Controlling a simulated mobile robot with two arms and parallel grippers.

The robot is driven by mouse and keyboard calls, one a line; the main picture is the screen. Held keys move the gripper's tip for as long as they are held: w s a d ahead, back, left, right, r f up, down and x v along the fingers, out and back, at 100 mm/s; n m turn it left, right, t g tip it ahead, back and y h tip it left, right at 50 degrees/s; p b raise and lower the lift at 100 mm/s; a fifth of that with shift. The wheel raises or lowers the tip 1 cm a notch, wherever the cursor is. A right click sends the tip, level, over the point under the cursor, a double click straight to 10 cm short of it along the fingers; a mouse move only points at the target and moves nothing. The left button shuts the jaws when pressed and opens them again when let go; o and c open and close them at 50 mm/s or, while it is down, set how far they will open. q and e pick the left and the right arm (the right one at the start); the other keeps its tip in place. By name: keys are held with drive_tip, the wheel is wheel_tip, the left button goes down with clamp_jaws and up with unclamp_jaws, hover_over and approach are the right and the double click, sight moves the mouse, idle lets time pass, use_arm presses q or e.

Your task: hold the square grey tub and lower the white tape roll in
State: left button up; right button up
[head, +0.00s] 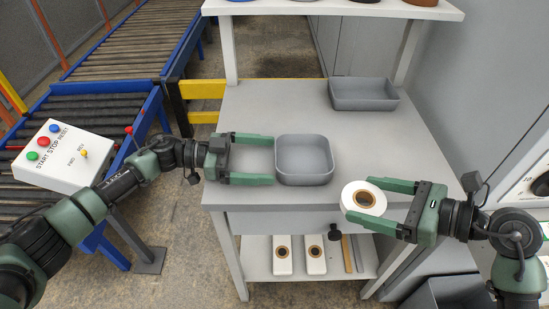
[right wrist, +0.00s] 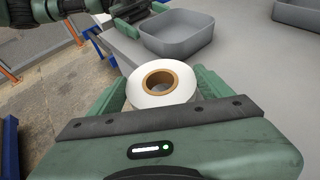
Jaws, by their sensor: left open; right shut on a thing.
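The square grey tub (head: 304,179) stands upright on the grey table, left of its middle, and looks empty. It also shows in the right wrist view (right wrist: 182,47). My left gripper (head: 273,159) is open, its two fingers pointing right, with the tips at the tub's left side; I cannot tell if they touch it. My right gripper (head: 357,203) is shut on the white tape roll (head: 352,194), which has a brown core. The roll is at the table's front edge, right of and nearer than the tub. It fills the jaws in the right wrist view (right wrist: 140,94).
A longer grey tub (head: 363,104) stands at the table's back right. The table (head: 265,105) is clear between the tubs. A shelf above holds several items, and a lower shelf holds white boxes (head: 282,266). A control box (head: 60,170) and roller conveyors are at left.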

use_arm(q)
drive_tip(key=shift+d+f, duration=0.1)
drive_tip(key=shift+d, duration=0.6)
